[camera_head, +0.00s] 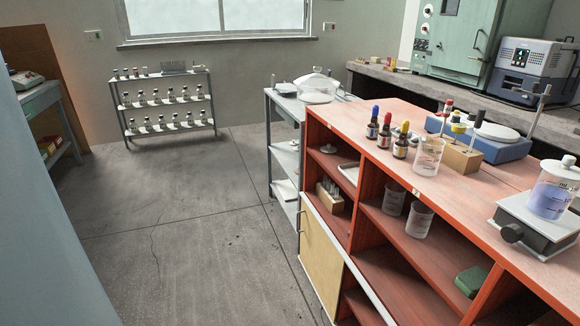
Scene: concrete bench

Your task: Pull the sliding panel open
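The likely sliding panel is a pale wooden panel (320,262) low on the front of the orange-red shelf unit (440,190). A thin dark handle (300,221) stands upright near its left edge. The panel covers the lower left part of the unit, below a pale rail (338,251). The compartment just to its right is open, and its lower part is cut off by the picture edge. What lies behind the panel is hidden. Neither of my grippers shows in the head view.
Dropper bottles (385,132), a beaker (428,156) and a stirrer (535,215) stand on the unit's top. Beakers (419,220) stand on an inner shelf. A grey trolley (285,155) adjoins the unit's far end. The concrete floor (200,240) left of the panel is clear.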

